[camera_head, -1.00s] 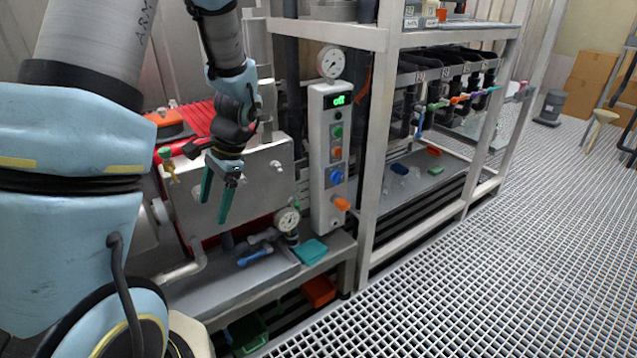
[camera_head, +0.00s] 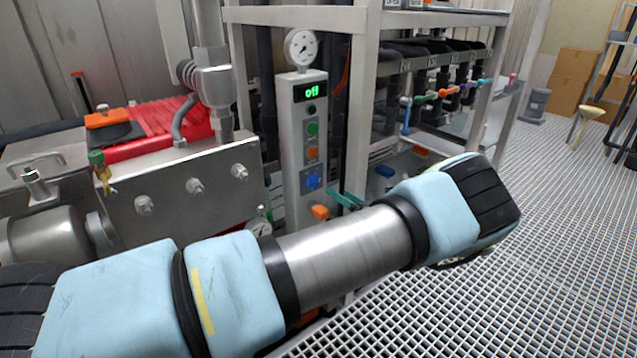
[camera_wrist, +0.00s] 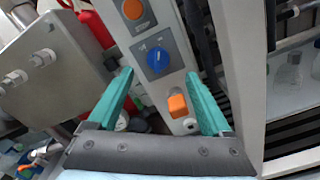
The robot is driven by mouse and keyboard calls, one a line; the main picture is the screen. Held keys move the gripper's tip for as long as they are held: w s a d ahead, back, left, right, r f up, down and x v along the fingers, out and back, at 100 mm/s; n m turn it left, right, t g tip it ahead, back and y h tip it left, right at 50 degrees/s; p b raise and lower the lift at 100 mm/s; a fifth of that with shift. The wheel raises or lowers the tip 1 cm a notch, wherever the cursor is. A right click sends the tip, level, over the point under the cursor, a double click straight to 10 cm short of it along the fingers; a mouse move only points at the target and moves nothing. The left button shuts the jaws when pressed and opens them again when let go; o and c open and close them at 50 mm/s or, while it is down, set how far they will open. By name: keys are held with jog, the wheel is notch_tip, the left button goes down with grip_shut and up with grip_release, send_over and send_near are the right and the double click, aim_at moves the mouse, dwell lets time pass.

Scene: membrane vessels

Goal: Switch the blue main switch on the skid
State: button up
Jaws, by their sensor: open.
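The blue main switch (camera_head: 313,180) is a round knob on a small plate, low on the front of the light grey control column (camera_head: 292,150). In the wrist view the blue knob (camera_wrist: 158,60) is beyond and between my gripper's teal fingers (camera_wrist: 162,100), a little above the midpoint of the tips. An orange handle (camera_wrist: 177,105) is below it. My gripper is open and empty, apart from the knob. In the head view my arm crosses the front, and only a bit of teal finger (camera_head: 345,199) shows beside the column. The display (camera_head: 312,92) reads "off" in green.
Green (camera_head: 312,129) and orange (camera_head: 312,153) buttons are above the switch, and a pressure gauge (camera_head: 301,47) tops the column. A metal frame post (camera_head: 360,120) is close on the right. The grating floor (camera_head: 540,220) is open at right.

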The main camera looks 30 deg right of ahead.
aim_at(318, 181)
jog(key=w, duration=0.3)
jog(key=w+a+p, duration=0.1)
jog(key=w, duration=0.2)
jog(key=w+a, duration=0.1)
jog(key=w, duration=0.2)
jog(key=shift+w, duration=0.3)
jog(key=shift+c, duration=0.4)
grip_shut()
jog(key=shift+n, duration=0.5)
jog(key=n, duration=0.2)
jog(key=n+b, duration=0.2)
jog(key=n, duration=0.1)
jog(key=shift+s+a+n, duration=0.1)
jog(key=shift+a+n, duration=0.2)
jog(key=shift+a, duration=0.05)
jog(key=n, duration=0.1)
jog(key=n+b, duration=0.1)
jog(key=n, duration=0.1)
jog(key=n+b, duration=0.1)
jog(key=n, duration=0.1)
jog(key=shift+a, duration=0.3)
jog(key=shift+n, duration=0.4)
